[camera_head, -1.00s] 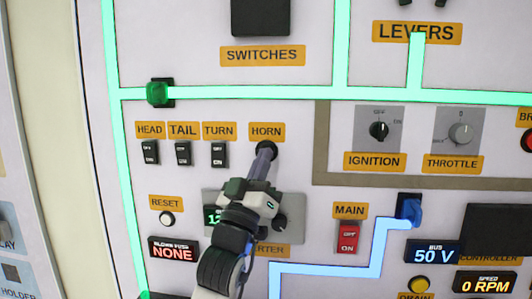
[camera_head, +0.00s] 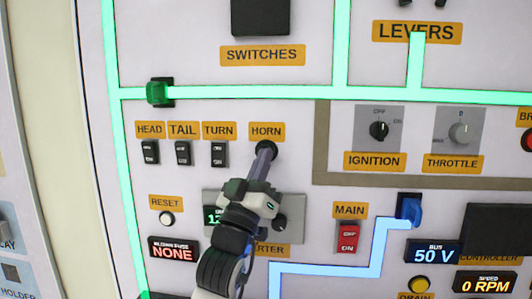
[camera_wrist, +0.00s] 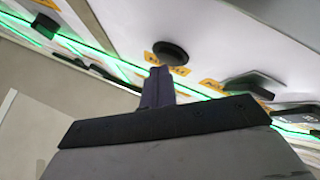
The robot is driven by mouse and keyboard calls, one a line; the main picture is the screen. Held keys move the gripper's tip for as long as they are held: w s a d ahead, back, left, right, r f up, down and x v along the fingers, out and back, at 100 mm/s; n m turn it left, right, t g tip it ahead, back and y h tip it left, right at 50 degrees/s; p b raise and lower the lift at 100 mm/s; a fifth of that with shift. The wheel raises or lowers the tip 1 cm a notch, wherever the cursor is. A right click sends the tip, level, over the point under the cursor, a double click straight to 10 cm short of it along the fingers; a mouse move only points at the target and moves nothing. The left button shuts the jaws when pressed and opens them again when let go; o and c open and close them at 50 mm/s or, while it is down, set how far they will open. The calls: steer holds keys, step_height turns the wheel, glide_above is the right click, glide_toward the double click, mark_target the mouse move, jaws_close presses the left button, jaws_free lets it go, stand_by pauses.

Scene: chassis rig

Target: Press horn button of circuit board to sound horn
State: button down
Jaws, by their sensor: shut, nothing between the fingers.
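The horn button is a round black button (camera_head: 266,149) just below the orange HORN label (camera_head: 267,132) in the head view. My gripper (camera_head: 264,153) is shut and empty, its fingertips right at the button and partly covering it. Whether the tips touch or press it I cannot tell. In the wrist view, the shut fingers of my gripper (camera_wrist: 158,74) point toward the white panel, and a dark round knob (camera_wrist: 170,51) stands out beyond them.
The HEAD switch (camera_head: 150,152), TAIL switch (camera_head: 183,153) and TURN switch (camera_head: 219,154) sit left of the button. The ignition knob (camera_head: 379,130) is to the right. The red MAIN switch (camera_head: 348,237) is lower right. My arm partly covers the converter area.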

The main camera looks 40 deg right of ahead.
steer(key=shift+s+a, duration=0.3)
steer(key=shift+s+a, duration=0.8)
steer(key=shift+a, duration=0.2)
steer(key=shift+s+a, duration=0.8)
steer(key=shift+a, duration=0.15)
